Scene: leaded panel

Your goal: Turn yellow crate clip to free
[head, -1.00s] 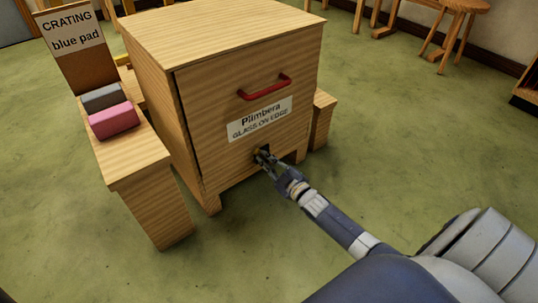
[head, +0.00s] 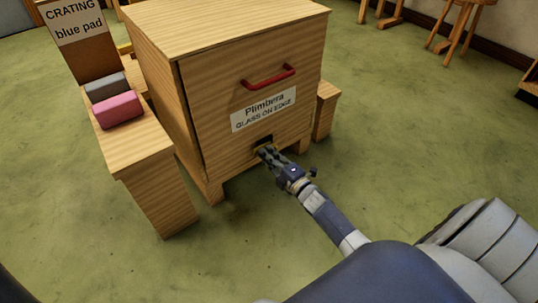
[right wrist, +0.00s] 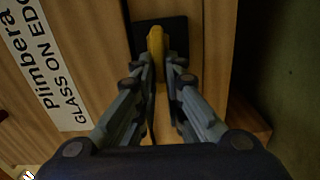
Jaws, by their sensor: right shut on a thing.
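The wooden crate (head: 205,100) stands on the floor with its front panel facing me. The yellow clip (right wrist: 156,45) sits on a dark plate (right wrist: 175,32) low on that front. My right gripper (head: 264,152) reaches the clip from the front. In the right wrist view my right gripper (right wrist: 158,62) is shut on the yellow clip, one finger on each side of it. There the clip's long side lies roughly along the crate label's text. The fingers hide much of the clip in the head view. My left gripper is not in view.
A red handle (head: 269,78) and a white label (head: 263,110) are on the crate front above the clip. A wooden bench (head: 155,170) with pink (head: 118,109) and grey (head: 105,87) blocks stands at left. Open green floor (head: 420,150) lies to the right.

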